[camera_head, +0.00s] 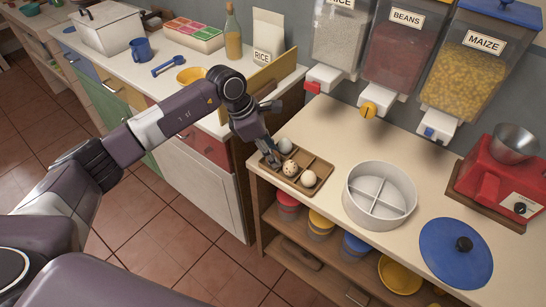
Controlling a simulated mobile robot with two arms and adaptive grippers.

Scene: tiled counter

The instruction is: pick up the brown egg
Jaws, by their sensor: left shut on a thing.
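A brown wooden egg tray (318,165) with compartments sits at the left end of the near counter. A pale grey-blue egg (286,145), a speckled cream egg (290,168) and a plain pale pinkish egg (308,179) rest in it. My left gripper (271,158) points down at the tray's left end, beside the speckled egg. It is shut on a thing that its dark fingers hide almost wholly. No brown egg shows clearly elsewhere in the tray, so the held thing appears to be it. My right gripper is not in view.
A white round divided container (379,194) stands right of the tray, with a blue lid (455,252) and a red scale (499,178) farther right. Dispensers of rice, beans and maize (467,66) hang above. A gap separates this counter from the left counter (157,80).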

